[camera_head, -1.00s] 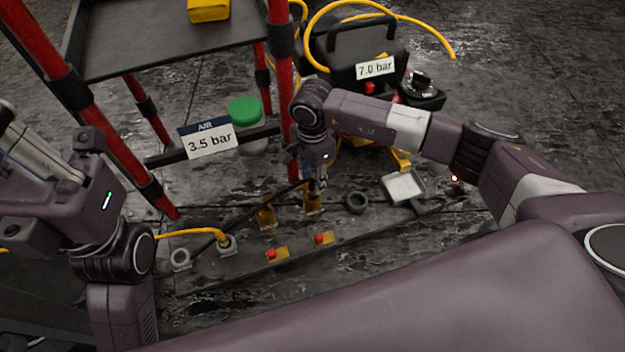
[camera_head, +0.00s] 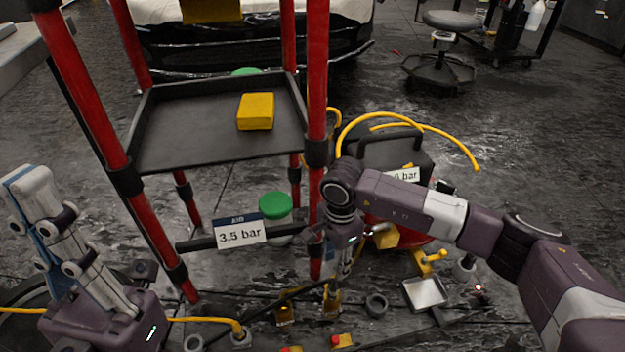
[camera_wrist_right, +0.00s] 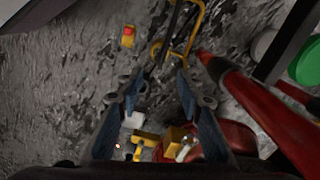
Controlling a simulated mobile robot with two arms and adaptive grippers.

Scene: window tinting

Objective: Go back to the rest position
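My left gripper (camera_head: 38,190) is at the left edge of the head view, its grey and blue fingers pointing up. It is seen from the side, so its opening is unclear, and no object shows in it. My right gripper (camera_head: 336,272) points down at the middle of the head view, beside a red post of the cart. The right wrist view shows its two blue fingers (camera_wrist_right: 158,88) spread apart with nothing held between them. Yellow fittings (camera_wrist_right: 150,142) and a yellow-framed part (camera_wrist_right: 181,32) lie beyond the fingers.
A red-posted cart (camera_head: 215,148) holds a yellow block (camera_head: 255,111). A 3.5 bar sign (camera_head: 240,233) and a green-lidded jar (camera_head: 275,206) are low by it. A compressor (camera_head: 385,150) with a yellow hose stands right of my right gripper.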

